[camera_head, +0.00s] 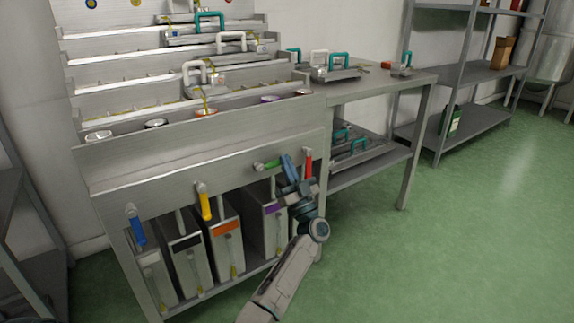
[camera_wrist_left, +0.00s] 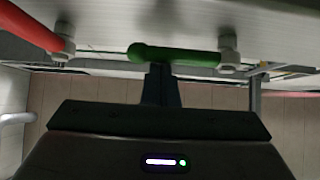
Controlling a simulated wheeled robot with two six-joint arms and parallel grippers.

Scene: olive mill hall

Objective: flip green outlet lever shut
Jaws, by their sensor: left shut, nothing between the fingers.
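The green lever (camera_head: 270,163) sits on the front panel of the steel bench, its pivot at the left and its handle lying sideways to the right. In the left wrist view the green lever (camera_wrist_left: 180,55) spans the upper middle, its pivot at the right. My left gripper (camera_head: 287,158) is shut and empty, close beside the handle's free end. In the left wrist view its fingers (camera_wrist_left: 160,75) meet the handle near that end; whether they touch or are just below it, I cannot tell. My right gripper is not in view.
A red lever (camera_head: 308,163) hangs down just right of my gripper. A yellow lever (camera_head: 205,206) and a blue lever (camera_head: 138,231) hang down at the left. Metal containers (camera_head: 187,265) stand below the panel. Green floor (camera_head: 460,240) is clear at the right.

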